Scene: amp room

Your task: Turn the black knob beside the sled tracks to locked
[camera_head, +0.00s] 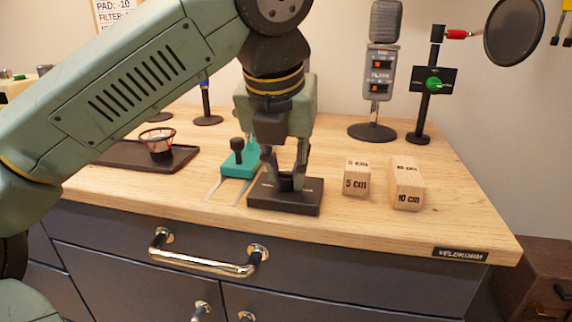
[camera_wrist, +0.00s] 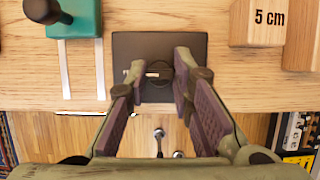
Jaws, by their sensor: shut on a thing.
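The black knob (camera_wrist: 158,80) sits on a dark base plate (camera_head: 285,208), right of the sled tracks. The plate also shows in the wrist view (camera_wrist: 130,45). A pale pointer mark on the knob lies roughly sideways in the wrist view, toward the left. My gripper (camera_head: 290,180) points down over the plate, its fingers shut on the knob from both sides; it also shows in the wrist view (camera_wrist: 158,82). The teal sled (camera_head: 240,163) with a black post stands at the back of two pale tracks (camera_wrist: 66,70). I cannot read any lettering on the plate.
A 5 cm block (camera_head: 356,178) and a 10 cm block (camera_head: 406,184) stand to the right. A microphone stand (camera_head: 372,132) and pop-filter stand (camera_head: 420,137) are behind. A dark tray (camera_head: 180,158) with a small basket (camera_head: 158,148) lies left. The table's front edge is close.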

